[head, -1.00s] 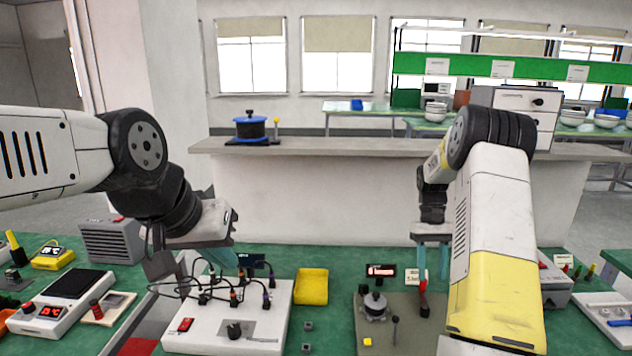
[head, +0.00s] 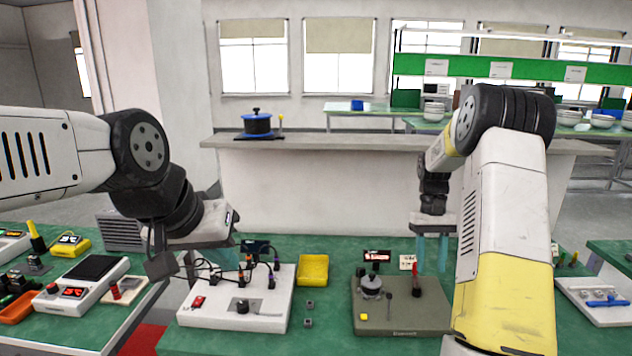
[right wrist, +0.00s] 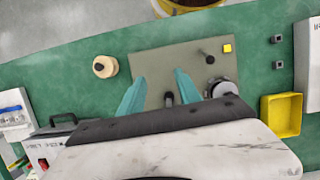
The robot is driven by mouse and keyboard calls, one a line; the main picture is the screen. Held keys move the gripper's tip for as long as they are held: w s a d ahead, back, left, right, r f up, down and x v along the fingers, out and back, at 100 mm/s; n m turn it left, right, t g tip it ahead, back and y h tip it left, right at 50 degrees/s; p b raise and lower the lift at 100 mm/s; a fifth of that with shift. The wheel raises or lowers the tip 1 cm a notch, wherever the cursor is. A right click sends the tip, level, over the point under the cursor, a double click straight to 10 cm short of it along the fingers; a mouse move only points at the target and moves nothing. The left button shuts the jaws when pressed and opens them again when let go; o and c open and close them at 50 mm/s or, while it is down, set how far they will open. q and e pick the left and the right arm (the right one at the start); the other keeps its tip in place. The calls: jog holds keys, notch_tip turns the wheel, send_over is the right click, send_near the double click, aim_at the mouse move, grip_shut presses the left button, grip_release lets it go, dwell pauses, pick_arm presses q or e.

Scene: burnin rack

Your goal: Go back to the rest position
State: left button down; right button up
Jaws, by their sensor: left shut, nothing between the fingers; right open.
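My left gripper (head: 225,258) is shut and empty, with teal fingers above the back left of the white board (head: 270,312) with cables. My right gripper (head: 432,254) is open, teal fingers pointing down, near the back right of the olive fixture board (head: 402,322). In the right wrist view its fingers (right wrist: 158,92) are spread apart over the edge of that board (right wrist: 165,57). A dark upright post (right wrist: 169,98) shows between them, with nothing clearly gripped. In the head view this looks like the red-topped lever (head: 416,285), beside and below the fingers.
A yellow bin (head: 312,269) and small dark cubes (head: 309,304) lie between the boards. A grey box (head: 120,232) and a white device (head: 82,285) stand left. A tray (head: 600,302) is at the right. A counter with a blue pot (head: 257,122) stands behind.

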jog(key=s+a+r+t, duration=0.3)
jog(key=s+a+r, duration=0.15)
jog(key=r, duration=0.35)
jog(key=s+a+r+t, duration=0.2)
jog(key=s+a+r, duration=0.25)
jog(key=r, duration=0.35)
jog(key=s+a+r+t+y, duration=0.1)
jog(key=s+a+t, duration=0.1)
jog(key=s, duration=0.5)
jog(key=s+a+r+t+y, duration=0.1)
jog(key=s+a, duration=0.3)
jog(key=s, duration=0.4)
jog(key=shift+a+r+n+t, duration=0.15)
jog(key=shift+a+n+t, duration=0.2)
jog(key=shift+t, duration=0.55)
jog(key=shift+w, duration=0.1)
